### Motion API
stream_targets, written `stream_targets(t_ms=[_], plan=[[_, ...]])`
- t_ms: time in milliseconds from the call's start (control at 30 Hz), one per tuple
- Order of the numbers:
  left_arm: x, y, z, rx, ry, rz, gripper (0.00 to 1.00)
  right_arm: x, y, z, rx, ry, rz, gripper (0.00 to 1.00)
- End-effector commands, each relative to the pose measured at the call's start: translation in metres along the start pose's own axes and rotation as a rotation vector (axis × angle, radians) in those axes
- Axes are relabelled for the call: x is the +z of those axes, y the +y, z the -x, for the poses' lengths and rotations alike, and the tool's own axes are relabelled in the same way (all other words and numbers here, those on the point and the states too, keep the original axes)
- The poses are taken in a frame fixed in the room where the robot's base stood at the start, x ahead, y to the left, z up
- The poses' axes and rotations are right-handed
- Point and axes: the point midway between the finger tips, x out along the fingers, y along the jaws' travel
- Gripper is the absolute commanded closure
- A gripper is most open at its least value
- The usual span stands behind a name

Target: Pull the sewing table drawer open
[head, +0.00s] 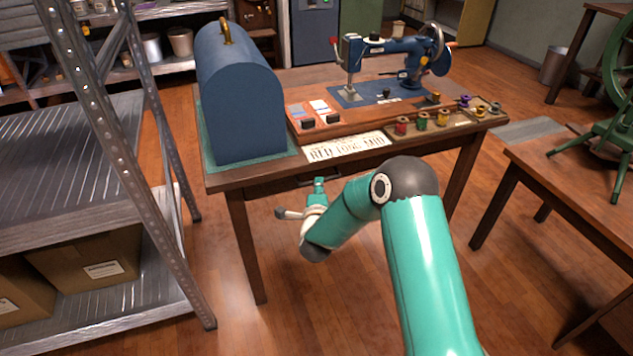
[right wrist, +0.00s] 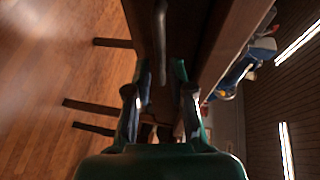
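The wooden sewing table (head: 225,178) stands in the middle of the head view. Its drawer front (head: 284,187) is under the tabletop edge and looks closed, partly hidden by my right arm. My right gripper (head: 302,200) is in front of the drawer, with its fingers spread. In the right wrist view, a dark bar handle (right wrist: 160,38) runs in between the two fingers of my right gripper (right wrist: 161,75). The fingers stand apart on both sides of the handle, with a gap visible. I cannot tell if either finger touches it. My left gripper is not in view.
On the table are a blue domed case (head: 240,95), a blue sewing machine (head: 385,62), a paper sign (head: 345,147) and several thread spools. A metal shelf (head: 150,120) with boxes stands at left. Another table (head: 575,190) is at right. Floor in front is clear.

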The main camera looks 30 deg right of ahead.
Motion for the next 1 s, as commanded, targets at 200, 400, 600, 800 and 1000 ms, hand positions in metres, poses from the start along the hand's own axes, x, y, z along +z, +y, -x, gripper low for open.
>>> stream_targets(t_ms=[200, 400, 600, 800, 1000], plan=[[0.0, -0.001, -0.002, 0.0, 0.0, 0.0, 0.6, 0.0, 0.001, -0.035, 0.0, 0.0, 0.0, 0.78], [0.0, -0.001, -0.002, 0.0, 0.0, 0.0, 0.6, 0.001, 0.001, -0.046, 0.001, -0.002, 0.002, 0.78], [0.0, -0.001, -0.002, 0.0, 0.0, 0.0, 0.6, 0.001, 0.0, -0.047, 0.0, -0.002, 0.002, 0.78], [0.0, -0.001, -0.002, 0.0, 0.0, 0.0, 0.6, 0.001, 0.0, -0.047, 0.001, -0.002, 0.002, 0.98], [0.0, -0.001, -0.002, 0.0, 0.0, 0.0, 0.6, 0.002, 0.001, -0.047, 0.002, -0.003, 0.002, 1.0]])
